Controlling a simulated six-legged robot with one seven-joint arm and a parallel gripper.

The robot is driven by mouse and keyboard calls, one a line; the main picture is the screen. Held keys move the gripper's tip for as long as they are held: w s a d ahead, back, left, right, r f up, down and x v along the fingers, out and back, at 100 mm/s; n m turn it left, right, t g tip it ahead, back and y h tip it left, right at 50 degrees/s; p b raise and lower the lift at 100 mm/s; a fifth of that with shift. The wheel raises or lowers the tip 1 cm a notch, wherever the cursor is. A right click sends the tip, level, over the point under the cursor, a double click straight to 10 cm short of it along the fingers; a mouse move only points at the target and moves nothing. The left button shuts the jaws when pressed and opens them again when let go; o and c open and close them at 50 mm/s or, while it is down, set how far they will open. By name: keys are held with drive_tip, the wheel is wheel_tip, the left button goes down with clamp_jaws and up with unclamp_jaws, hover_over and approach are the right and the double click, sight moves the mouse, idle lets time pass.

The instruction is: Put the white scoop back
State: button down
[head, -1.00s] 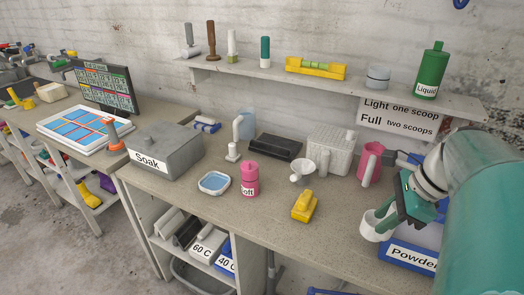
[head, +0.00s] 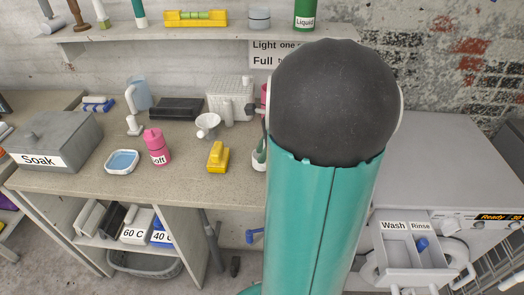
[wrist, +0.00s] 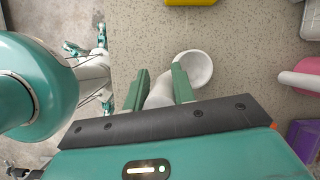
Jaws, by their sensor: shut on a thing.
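The white scoop (wrist: 196,70) is in my gripper (wrist: 160,76) in the wrist view. The green fingers are shut on its pale handle, and the round bowl sticks out past the right finger. The scoop is over the speckled worktop, and I cannot tell its height or whether its bowl holds anything. In the head view my arm hides most of the gripper and scoop; only a sliver of white and green shows at the arm's left edge. The Powder box is hidden there.
A yellow object (head: 218,157), a white funnel (head: 207,125) and a pink pot (head: 157,146) stand on the worktop. A pink jug (wrist: 302,78) and a purple thing (wrist: 303,140) are right of the scoop. A Wash and Rinse drawer (head: 410,250) stands open at right.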

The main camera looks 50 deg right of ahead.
drive_tip(key=shift+f, duration=0.25)
drive_tip(key=shift+f, duration=0.2)
drive_tip(key=c, duration=1.2)
unclamp_jaws()
drive_tip(key=shift+o, duration=0.2)
drive_tip(key=shift+r, duration=0.1)
